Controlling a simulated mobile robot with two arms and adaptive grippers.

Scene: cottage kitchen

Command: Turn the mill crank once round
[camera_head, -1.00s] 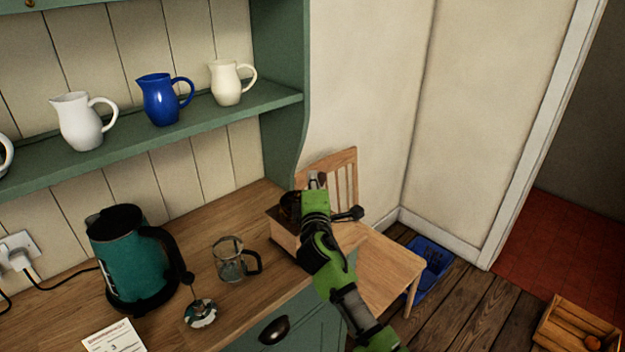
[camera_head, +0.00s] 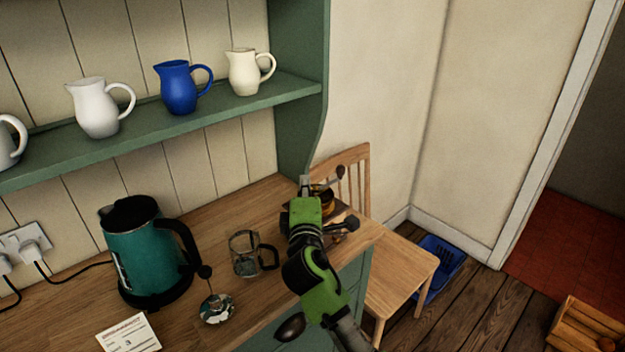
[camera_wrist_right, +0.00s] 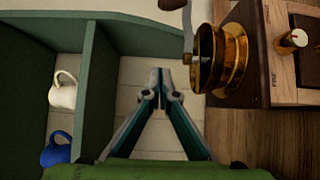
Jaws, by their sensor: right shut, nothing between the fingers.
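The mill is a wooden box with a brass bowl on top, at the right end of the wooden counter. In the head view its brass bowl (camera_head: 325,197) shows behind my right gripper (camera_head: 305,184), which hides much of the box. The crank (camera_head: 325,184) slants up to a dark knob (camera_head: 340,172). In the wrist view the brass bowl (camera_wrist_right: 222,60) and grey crank arm (camera_wrist_right: 188,30) are right of my fingertips (camera_wrist_right: 162,75). My right gripper is shut and empty, apart from the crank. The knob (camera_wrist_right: 172,4) is cut by the top edge. My left gripper is not in view.
A glass mug (camera_head: 245,256), a teal kettle (camera_head: 148,255) and a small round metal object (camera_head: 216,309) stand left of my right arm. A green shelf (camera_head: 150,135) with jugs is above. A chair (camera_head: 400,275) stands beyond the counter's right end.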

